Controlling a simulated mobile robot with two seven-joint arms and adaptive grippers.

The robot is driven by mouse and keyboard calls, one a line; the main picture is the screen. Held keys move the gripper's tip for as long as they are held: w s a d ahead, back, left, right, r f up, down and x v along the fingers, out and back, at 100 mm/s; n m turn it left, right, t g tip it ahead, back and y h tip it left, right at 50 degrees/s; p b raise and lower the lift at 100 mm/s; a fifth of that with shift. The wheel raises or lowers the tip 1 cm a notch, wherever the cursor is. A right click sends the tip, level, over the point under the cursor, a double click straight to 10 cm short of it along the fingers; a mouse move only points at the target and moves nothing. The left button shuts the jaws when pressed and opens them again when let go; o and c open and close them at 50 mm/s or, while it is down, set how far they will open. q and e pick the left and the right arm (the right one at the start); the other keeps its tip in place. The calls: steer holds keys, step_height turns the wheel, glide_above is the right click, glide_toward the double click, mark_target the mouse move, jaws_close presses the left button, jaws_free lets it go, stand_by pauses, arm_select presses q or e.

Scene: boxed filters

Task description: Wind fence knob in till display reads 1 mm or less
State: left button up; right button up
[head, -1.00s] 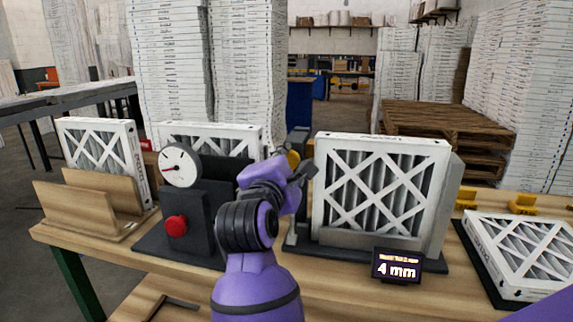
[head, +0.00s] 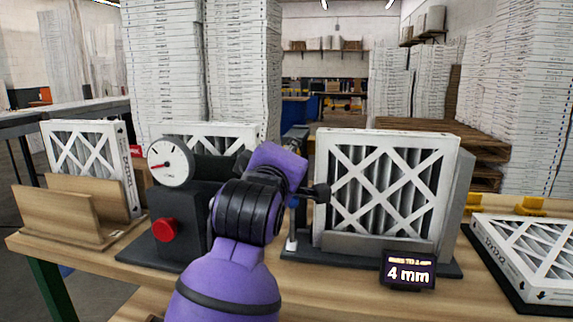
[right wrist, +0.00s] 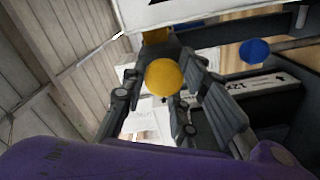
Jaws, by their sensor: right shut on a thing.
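A display (head: 408,270) at the front of the fixture reads 4 mm. A white-framed filter (head: 385,185) stands upright in the fixture behind it. My right arm reaches up to the left side of this fixture, and my right gripper (head: 313,191) is mostly hidden by its own wrist in the head view. In the right wrist view, the fingers of my right gripper (right wrist: 168,98) lie on both sides of a round yellow knob (right wrist: 164,77), shut on it. A blue ball knob (right wrist: 255,50) on a rod is to its right. My left gripper is not in view.
A dial gauge (head: 170,163) and a red button (head: 165,230) are on a dark stand left of my arm. A wooden holder (head: 65,215) with a filter stands at far left. Another filter (head: 525,250) lies at right on a dark base.

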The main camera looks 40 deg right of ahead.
steer(key=shift+s+r+m+b, duration=0.1)
steer(key=shift+r+m+b, duration=0.2)
steer(key=shift+r+m, duration=0.15)
steer(key=o, duration=1)
steer(key=shift+d, duration=0.15)
steer(key=shift+f, duration=0.1)
steer(key=shift+f, duration=0.15)
steer(key=v, duration=1.2)
